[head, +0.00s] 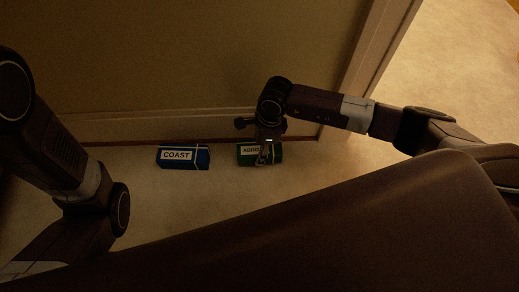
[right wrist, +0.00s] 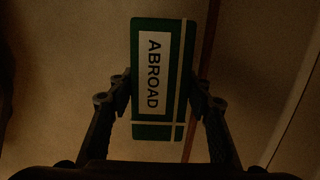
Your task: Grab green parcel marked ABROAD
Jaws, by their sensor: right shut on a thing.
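The green parcel (head: 276,154) with a white label lies on the pale floor close to the wall in the head view. My right gripper (head: 265,155) is over it and covers part of the label. In the right wrist view the green parcel (right wrist: 176,123) shows its full label ABROAD and light bands. The fingers of my right gripper (right wrist: 162,105) are on either side of it, shut on it. My left arm shows at the left of the head view, but its gripper is not in view.
A blue parcel (head: 184,157) marked COAST lies on the floor to the left of the green one. The wall (head: 180,60) with its skirting rises just behind both. A door frame edge (head: 375,50) stands at the right. The floor between the parcels is clear.

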